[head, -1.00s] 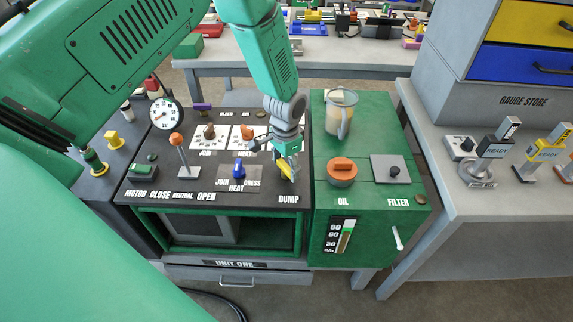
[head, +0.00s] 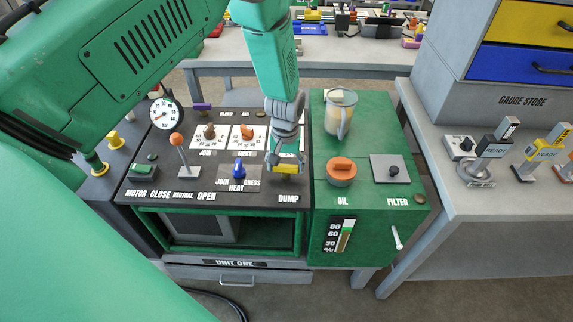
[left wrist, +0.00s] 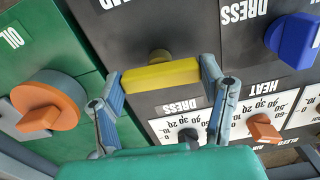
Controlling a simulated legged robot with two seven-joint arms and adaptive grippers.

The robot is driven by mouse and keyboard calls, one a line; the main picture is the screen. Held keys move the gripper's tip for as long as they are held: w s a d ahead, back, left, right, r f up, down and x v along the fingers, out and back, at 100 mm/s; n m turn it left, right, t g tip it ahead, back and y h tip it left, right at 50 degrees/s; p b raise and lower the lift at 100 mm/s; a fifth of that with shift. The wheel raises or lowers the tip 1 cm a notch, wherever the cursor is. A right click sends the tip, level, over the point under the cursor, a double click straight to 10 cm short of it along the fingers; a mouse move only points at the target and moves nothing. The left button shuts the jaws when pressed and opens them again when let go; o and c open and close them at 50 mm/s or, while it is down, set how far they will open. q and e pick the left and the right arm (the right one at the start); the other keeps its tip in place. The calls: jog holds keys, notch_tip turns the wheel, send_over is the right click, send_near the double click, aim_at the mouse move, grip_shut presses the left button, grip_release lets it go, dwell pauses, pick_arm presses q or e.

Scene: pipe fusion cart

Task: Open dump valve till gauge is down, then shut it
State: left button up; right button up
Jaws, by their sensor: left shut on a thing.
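The yellow dump valve handle (head: 287,169) is on the dark panel just behind the word DUMP and lies crosswise, left to right. My left gripper (head: 285,163) reaches down over it and is shut on it. In the left wrist view, the yellow bar (left wrist: 160,76) sits between the two fingers (left wrist: 165,82), one at each end. The round white gauge (head: 166,113) stands at the panel's back left. Its dark needle is too small to read surely. My right gripper is not in view.
A blue selector knob (head: 239,170) and an orange-knobbed lever (head: 177,141) stand left of the handle. An orange oil cap (head: 342,171), a clear jug (head: 340,113) and a filter plate with a black knob (head: 393,171) are on the green cabinet to the right.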

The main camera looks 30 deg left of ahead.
aim_at(287, 165)
pick_arm(q)
jog(key=shift+w+r+n, duration=0.15)
jog(key=shift+w+n, duration=0.2)
jog(key=shift+n, duration=0.25)
jog(key=o, duration=1.2)
jog(key=shift+c, duration=0.2)
jog(key=shift+s, duration=0.1)
notch_tip(287, 165, up, 12)
